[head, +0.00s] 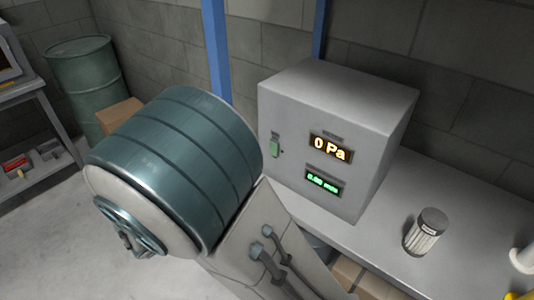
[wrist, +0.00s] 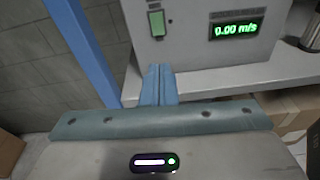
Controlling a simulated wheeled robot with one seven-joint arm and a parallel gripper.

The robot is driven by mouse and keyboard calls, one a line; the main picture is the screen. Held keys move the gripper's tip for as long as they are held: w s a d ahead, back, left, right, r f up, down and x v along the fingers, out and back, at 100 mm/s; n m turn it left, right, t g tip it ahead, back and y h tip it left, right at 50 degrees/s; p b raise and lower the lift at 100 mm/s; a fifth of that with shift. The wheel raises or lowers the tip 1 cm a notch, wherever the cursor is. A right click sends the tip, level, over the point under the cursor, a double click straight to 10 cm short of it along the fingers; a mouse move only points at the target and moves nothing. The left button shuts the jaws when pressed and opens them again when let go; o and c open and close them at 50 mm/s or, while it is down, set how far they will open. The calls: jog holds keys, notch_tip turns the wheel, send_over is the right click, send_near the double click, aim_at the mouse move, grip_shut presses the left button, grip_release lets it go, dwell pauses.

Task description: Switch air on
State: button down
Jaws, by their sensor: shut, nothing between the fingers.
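A grey control box (head: 330,120) stands on a bench against the wall. Its front has an orange display (head: 330,149) reading 0 Pa and a green display (head: 323,182) reading 0.00 m/s. A green rocker switch (head: 274,149) sits on the left of the front; it also shows in the wrist view (wrist: 157,23). In the wrist view my gripper (wrist: 158,72) points at the box, its blue fingers together and empty. In that picture the tips lie just below the switch; I cannot tell the gap. My arm hides the gripper in the head view.
The grey bench top (head: 455,210) holds a lidded canister (head: 426,232) right of the box. Blue posts (head: 216,50) rise behind. A green drum (head: 83,75) and a cardboard box (head: 120,115) stand at the left. Cardboard boxes (head: 352,276) sit under the bench.

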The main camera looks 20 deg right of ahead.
aim_at(274, 149)
jog(key=shift+a+n+t, duration=0.1)
jog(key=shift+n+t, duration=0.2)
jog(key=shift+n, duration=0.1)
jog(key=p+x, duration=0.1)
jog(key=x, duration=1.3)
jog(key=shift+s, duration=0.1)
jog(key=shift+d+h, duration=0.25)
jog(key=shift+h, duration=0.05)
jog(key=shift+a, duration=0.1)
